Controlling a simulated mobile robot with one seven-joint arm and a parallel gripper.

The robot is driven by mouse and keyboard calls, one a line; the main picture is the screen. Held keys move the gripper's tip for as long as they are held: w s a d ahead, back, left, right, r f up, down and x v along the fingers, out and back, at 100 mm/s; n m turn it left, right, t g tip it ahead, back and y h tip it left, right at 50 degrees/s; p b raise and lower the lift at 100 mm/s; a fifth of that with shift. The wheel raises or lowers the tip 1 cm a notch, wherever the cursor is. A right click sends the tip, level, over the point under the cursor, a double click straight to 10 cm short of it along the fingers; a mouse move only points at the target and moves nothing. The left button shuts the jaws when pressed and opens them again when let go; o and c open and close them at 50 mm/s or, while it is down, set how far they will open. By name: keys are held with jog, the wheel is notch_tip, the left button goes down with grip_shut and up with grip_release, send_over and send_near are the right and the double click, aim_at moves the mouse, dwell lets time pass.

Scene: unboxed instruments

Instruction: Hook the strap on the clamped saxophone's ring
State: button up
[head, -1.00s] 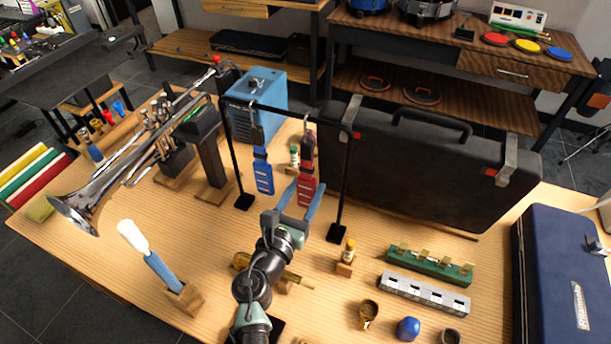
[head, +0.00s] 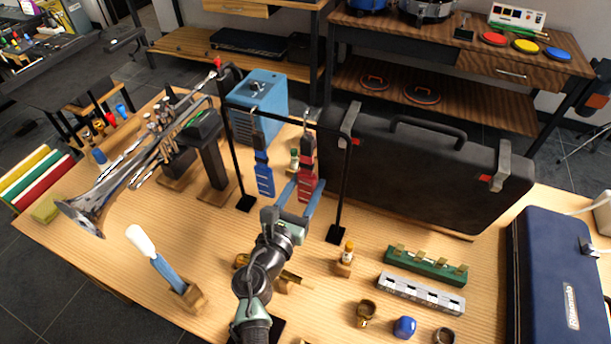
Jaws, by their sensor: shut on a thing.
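A red strap (head: 307,178) and a blue strap (head: 263,170) hang by metal hooks from a black rail stand (head: 290,116). My gripper (head: 300,191) has its blue fingers either side of the lower part of the red strap and is shut on it. The strap still hangs upright at the rail. A silver, trumpet-like horn (head: 86,214) rests on dark stands at the left. A brass piece (head: 291,276) on a wooden block is partly hidden behind my arm; I cannot tell if it is the clamped saxophone. No ring can be made out.
A black case (head: 420,180) stands right behind the rail, a blue box (head: 257,95) behind left. A green rack (head: 425,265), grey rack (head: 420,293) and small bottle (head: 347,253) are at right. Bare table lies left of my arm.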

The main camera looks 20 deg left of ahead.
jog(key=s+p, duration=0.2)
jog(key=s, duration=0.5)
jog(key=shift+a+r, duration=0.15)
jog(key=shift+r, duration=0.05)
dwell(0.8)
